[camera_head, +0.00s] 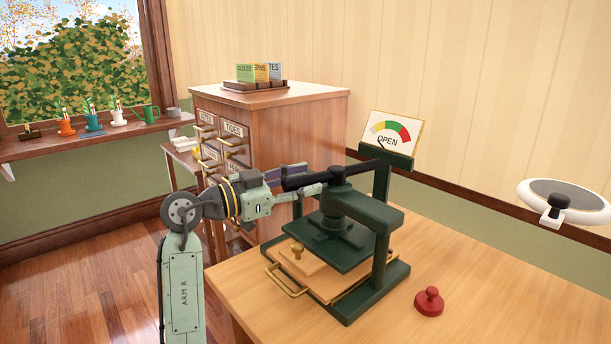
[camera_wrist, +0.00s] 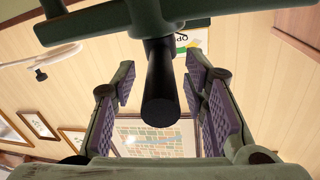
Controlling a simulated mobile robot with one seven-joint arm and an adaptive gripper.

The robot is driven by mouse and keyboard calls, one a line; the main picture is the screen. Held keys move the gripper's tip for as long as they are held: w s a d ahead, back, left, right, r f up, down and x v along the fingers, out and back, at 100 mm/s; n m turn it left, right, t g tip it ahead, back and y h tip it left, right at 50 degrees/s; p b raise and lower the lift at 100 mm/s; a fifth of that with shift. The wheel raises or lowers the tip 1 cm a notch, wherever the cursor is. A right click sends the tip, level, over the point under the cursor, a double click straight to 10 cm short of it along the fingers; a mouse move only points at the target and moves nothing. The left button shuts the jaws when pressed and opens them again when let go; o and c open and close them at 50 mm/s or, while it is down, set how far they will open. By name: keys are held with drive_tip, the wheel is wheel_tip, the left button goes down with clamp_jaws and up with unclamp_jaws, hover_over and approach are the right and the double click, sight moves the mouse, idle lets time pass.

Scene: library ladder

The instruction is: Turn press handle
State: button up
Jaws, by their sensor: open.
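A dark green press (camera_head: 383,215) stands on the wooden table. Its flat plate (camera_head: 332,242) hangs above a wooden board (camera_head: 305,262). The black handle (camera_head: 302,181) sticks out to the left from the hub at the top. My gripper (camera_head: 274,172) reaches the handle's end from the left. In the wrist view, the black handle (camera_wrist: 161,90) points toward my palm between the purple-padded fingers of my gripper (camera_wrist: 160,84). The fingers are open, with a gap seen on each side of the handle. A dial sign (camera_head: 390,136) behind the press reads OPEN.
A red knobbed stamp (camera_head: 429,302) stands on the table (camera_head: 480,275) right of the press. A wooden card cabinet (camera_head: 300,120) rises close behind my gripper. A round lamp-like white object (camera_head: 565,204) is at the far right. The table's right side is mostly clear.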

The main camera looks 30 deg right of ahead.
drive_tip(key=shift+d, duration=0.55)
clamp_jaws()
idle(0.5)
